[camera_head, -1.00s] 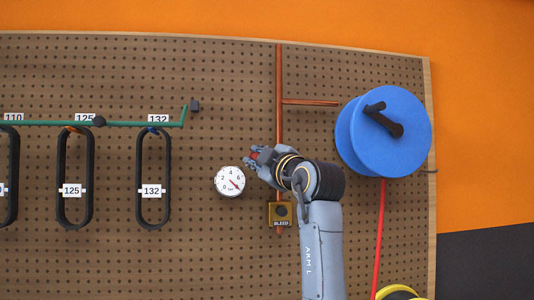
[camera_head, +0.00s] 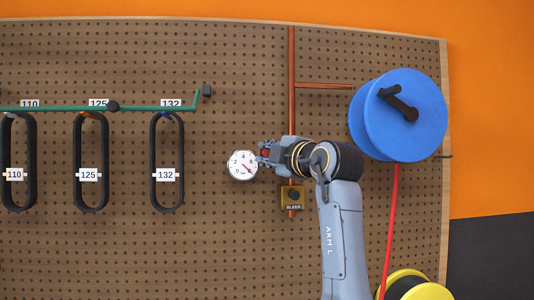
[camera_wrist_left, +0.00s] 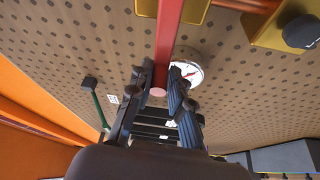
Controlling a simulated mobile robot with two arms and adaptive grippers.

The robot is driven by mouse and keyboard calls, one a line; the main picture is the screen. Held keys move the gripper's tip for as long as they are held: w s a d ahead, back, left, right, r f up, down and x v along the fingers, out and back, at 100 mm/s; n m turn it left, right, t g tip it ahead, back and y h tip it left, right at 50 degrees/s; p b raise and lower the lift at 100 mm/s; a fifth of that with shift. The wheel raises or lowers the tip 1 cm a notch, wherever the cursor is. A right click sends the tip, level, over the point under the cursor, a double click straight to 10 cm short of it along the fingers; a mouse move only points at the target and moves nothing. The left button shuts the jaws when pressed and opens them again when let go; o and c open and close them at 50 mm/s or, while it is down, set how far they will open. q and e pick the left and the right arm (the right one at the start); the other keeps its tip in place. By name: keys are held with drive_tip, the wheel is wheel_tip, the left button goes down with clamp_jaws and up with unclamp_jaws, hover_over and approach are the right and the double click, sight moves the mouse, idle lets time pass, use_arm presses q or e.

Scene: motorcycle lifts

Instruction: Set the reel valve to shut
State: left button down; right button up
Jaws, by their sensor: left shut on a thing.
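The reel valve's red lever (camera_wrist_left: 168,45) runs between my left gripper's fingers in the left wrist view. Its round end shows at the fingers. In the head view only a bit of red (camera_head: 265,153) shows; the gripper and wrist hide the rest of the valve. My left gripper (camera_head: 265,152) is shut on this lever, just right of the white gauge (camera_head: 242,165) and in front of the vertical copper pipe (camera_head: 291,80). The gripper points left, roughly level. It also shows in the wrist view (camera_wrist_left: 160,78). My right gripper is not in view.
A brass BLEED block (camera_head: 291,205) sits just below my wrist. A blue reel (camera_head: 425,110) with a black crank is at upper right, its red hose (camera_head: 391,220) hanging down. Belts (camera_head: 167,195) hang from a green rail at left. A yellow reel (camera_head: 430,292) is at lower right.

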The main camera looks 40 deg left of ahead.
use_arm(q)
drive_tip(key=shift+f, duration=0.15)
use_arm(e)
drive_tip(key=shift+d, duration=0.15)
use_arm(q)
drive_tip(key=c, duration=1.3)
unclamp_jaws()
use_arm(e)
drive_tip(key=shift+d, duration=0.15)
use_arm(q)
drive_tip(key=shift+d, duration=0.1)
drive_tip(key=v, duration=1.1)
drive_tip(key=shift+d, duration=0.4)
drive_tip(key=shift+s, duration=0.1)
